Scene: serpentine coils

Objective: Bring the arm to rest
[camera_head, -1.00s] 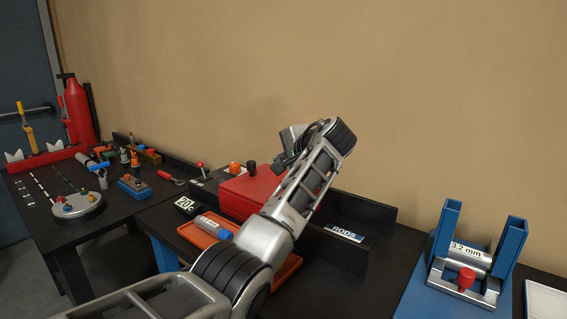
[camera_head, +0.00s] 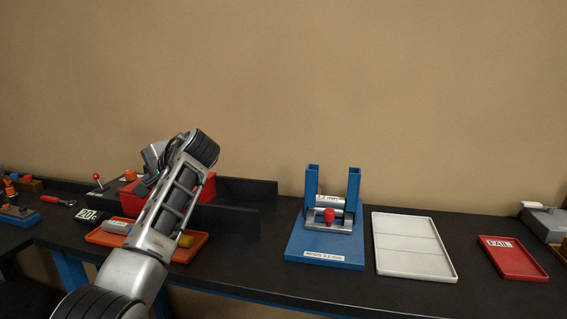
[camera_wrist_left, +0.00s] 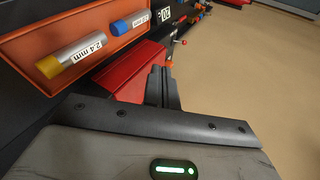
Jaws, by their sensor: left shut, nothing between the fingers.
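My left arm comes in from the lower left of the head view, rising over the left part of the bench. Its hand is bent back at the top, mostly hidden behind my wrist. In the left wrist view, my left gripper (camera_wrist_left: 161,88) is shut with nothing in it, above the bench and beside the red box (camera_wrist_left: 130,75). My right gripper is not in view.
An orange tray (camera_head: 194,252) holds a yellow-capped "2.4 mm" rod (camera_wrist_left: 80,54) and a blue-capped rod (camera_wrist_left: 130,23). A blue stand (camera_head: 312,245) holds a cylinder (camera_head: 330,203). Right are a white tray (camera_head: 412,262) and red "FAIL" tray (camera_head: 514,262).

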